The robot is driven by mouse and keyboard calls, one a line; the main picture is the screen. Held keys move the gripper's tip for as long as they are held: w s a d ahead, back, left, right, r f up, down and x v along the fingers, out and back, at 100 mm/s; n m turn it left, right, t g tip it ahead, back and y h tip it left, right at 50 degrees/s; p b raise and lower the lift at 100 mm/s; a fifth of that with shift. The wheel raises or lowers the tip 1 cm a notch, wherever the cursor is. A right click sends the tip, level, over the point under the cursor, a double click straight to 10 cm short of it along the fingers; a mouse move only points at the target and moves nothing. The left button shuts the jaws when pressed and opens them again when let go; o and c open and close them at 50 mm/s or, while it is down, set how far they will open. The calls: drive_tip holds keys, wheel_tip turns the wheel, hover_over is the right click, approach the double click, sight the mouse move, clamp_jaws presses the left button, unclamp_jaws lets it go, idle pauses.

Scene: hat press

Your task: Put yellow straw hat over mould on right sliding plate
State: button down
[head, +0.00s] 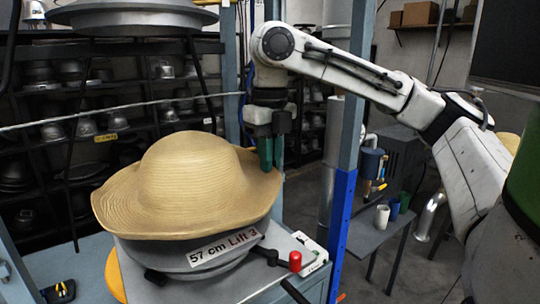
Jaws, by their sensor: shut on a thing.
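The yellow straw hat (187,180), crown up with a wavy brim, sits over the grey mould (180,261) labelled "57 cm Lift 3". The mould stands on a grey plate (300,253) at the front of the press, and the hat hides its top. My gripper (268,153) points down at the right side of the hat, its green fingers shut on the brim's right edge. The brim hangs lower at the left than at the right. The exact contact of hat and mould is hidden.
A round metal press head (130,18) hangs above the hat. A blue upright post (342,220) stands close right of my gripper. A red knob (295,261) sticks up at the plate's right. Shelves of metal moulds (45,130) fill the back left.

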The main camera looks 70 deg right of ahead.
drive_tip(key=shift+f, duration=0.25)
idle(0.7)
drive_tip(key=c, duration=1.2)
unclamp_jaws()
drive_tip(key=shift+o, duration=0.2)
drive_tip(key=shift+r, duration=0.1)
wheel_tip(320, 180, up, 11)
drive_tip(key=shift+f+p, duration=0.2)
drive_tip(key=shift+p, duration=0.25)
